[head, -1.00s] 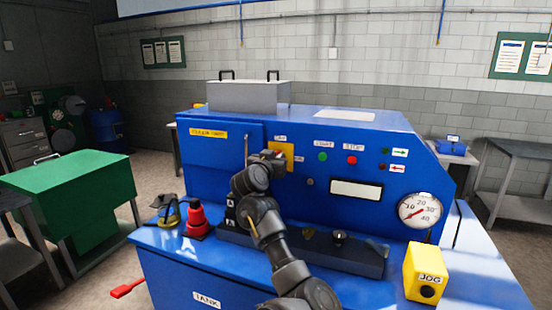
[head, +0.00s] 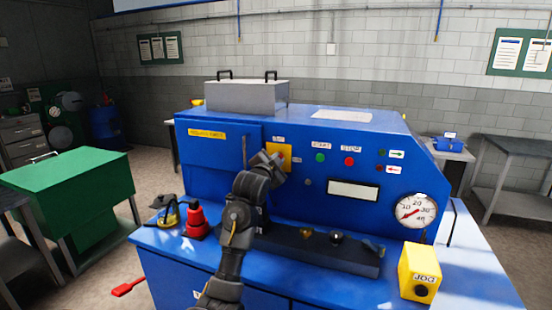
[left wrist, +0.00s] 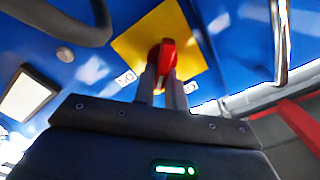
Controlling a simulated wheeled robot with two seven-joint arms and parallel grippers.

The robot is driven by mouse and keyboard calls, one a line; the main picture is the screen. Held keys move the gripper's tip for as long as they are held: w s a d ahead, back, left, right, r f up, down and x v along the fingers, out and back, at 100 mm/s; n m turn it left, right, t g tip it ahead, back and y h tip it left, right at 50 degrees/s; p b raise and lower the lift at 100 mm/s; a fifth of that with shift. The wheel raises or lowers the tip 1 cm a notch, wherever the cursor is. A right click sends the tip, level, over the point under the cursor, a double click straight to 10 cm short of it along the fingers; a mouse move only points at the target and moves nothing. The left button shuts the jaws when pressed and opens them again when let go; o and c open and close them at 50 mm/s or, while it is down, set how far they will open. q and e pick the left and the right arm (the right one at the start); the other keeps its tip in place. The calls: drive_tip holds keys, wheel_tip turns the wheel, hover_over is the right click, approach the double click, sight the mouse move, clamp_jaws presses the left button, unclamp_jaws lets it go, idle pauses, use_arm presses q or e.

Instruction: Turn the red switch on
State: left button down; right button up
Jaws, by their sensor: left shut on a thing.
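The red switch (left wrist: 168,53) stands out from a yellow plate (left wrist: 140,42) on the blue machine front, seen in the left wrist view. In the head view the yellow plate (head: 286,151) shows beside my gripper, and the switch is hidden behind it. My left gripper (left wrist: 163,78) is shut on the red switch, with its two fingers on either side of the knob. In the head view the left gripper (head: 274,159) is at the plate. My right gripper is not in view.
A green button (head: 320,158) and a red button (head: 349,161) are right of the plate. A vertical handle (head: 244,152) is to its left.

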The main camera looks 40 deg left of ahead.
use_arm(q)
drive_tip(key=m+b, duration=0.1)
drive_tip(key=m, duration=0.3)
drive_tip(key=f+m+b, duration=0.1)
drive_tip(key=m+b, duration=0.1)
drive_tip(key=m, duration=0.2)
drive_tip(key=shift+d+f+m, duration=0.1)
drive_tip(key=shift+d+m, duration=0.1)
drive_tip(key=shift+m, duration=0.1)
idle(0.5)
drive_tip(key=c, duration=1.4)
unclamp_jaws()
drive_tip(key=shift+c, duration=0.2)
drive_tip(key=b+v, duration=0.1)
drive_tip(key=v, duration=0.9)
drive_tip(key=shift+s, duration=0.3)
